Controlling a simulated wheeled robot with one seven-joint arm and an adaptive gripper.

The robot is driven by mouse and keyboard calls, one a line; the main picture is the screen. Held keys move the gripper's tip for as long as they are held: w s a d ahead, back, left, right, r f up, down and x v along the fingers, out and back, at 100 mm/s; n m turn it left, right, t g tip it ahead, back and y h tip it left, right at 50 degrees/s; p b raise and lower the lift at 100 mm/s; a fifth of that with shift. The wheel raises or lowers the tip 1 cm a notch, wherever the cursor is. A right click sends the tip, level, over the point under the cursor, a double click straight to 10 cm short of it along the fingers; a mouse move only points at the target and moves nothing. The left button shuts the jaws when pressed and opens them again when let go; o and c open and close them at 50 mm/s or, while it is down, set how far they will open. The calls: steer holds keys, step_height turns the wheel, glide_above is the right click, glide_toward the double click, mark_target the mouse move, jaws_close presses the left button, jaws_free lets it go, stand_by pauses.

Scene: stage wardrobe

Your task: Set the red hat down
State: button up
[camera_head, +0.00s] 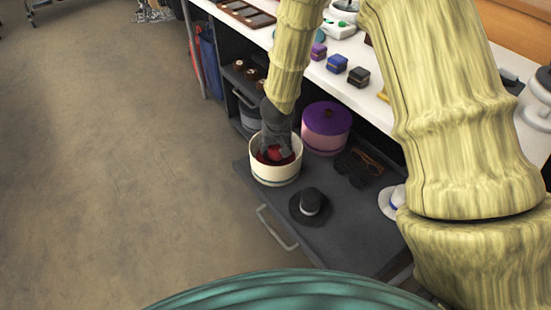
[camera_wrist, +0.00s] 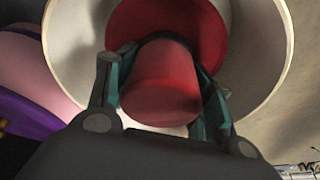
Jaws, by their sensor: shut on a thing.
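The red hat (camera_wrist: 163,88) is between the fingers of my gripper (camera_wrist: 160,100), which is shut on its crown in the wrist view. The hat's round red brim shows beyond the crown, inside a round cream box (camera_wrist: 268,75). In the head view the red hat (camera_head: 274,154) is mostly hidden by my gripper (camera_head: 277,145), which reaches down into the open cream box (camera_head: 275,174). Whether the hat touches the box floor cannot be told.
The box stands on a dark pulled-out drawer or shelf (camera_head: 340,232). Beside it are a purple round box (camera_head: 326,128), dark glasses (camera_head: 358,167), a black hat (camera_head: 310,205) and a white hat (camera_head: 391,202). A white counter (camera_head: 375,103) with small boxes is above. Open floor lies left.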

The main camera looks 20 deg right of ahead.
mark_target(277, 148)
step_height(277, 148, down, 4)
steer(key=shift+r+b, duration=0.1)
steer(key=shift+b, duration=0.85)
steer(key=shift+r, duration=0.1)
steer(key=o, duration=1)
steer(key=p+v, duration=0.5)
steer(key=v, duration=0.7)
steer(key=shift+p, duration=0.3)
